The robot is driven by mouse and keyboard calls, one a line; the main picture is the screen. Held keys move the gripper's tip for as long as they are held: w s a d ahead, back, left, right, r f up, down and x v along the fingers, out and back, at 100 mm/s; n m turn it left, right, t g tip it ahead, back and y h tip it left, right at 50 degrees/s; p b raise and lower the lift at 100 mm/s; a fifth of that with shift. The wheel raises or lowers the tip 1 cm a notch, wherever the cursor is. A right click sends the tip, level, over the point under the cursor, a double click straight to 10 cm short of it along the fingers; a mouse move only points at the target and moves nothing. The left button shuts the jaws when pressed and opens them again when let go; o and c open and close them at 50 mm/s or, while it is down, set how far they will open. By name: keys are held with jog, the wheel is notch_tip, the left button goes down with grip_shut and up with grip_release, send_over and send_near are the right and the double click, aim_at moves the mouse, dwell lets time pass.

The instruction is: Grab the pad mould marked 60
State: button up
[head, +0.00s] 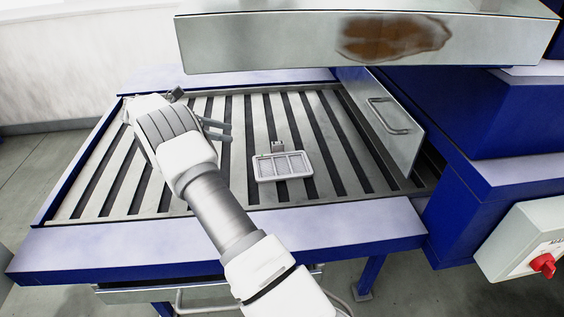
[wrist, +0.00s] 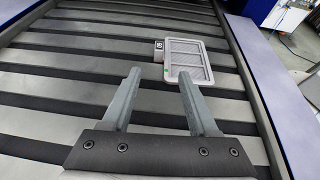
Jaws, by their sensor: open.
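The pad mould (head: 283,167) is a light grey rectangular frame with a ribbed inside, lying flat on the slatted bed. A small tab with a dark marking sticks out from its far side. In the wrist view the mould (wrist: 188,61) lies beyond the fingertips, ahead and to the right, with its tab (wrist: 159,48) on its left; the marking there is too small to read for sure. My gripper (head: 222,131) is open and empty, left of the mould in the head view. In the wrist view my gripper's fingers (wrist: 160,74) are apart, with bare slats between them.
The slatted bed (head: 100,185) has a blue frame and is otherwise clear. A metal panel with a handle (head: 395,120) stands along its right side. A stained metal beam (head: 270,45) crosses above the far end. A control box with a red knob (head: 542,264) is at right.

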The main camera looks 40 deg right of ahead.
aim_at(276, 143)
jog(key=b+x, duration=0.1)
jog(key=x, duration=1.4)
jog(key=shift+d, duration=0.1)
grip_shut()
dwell(0.9)
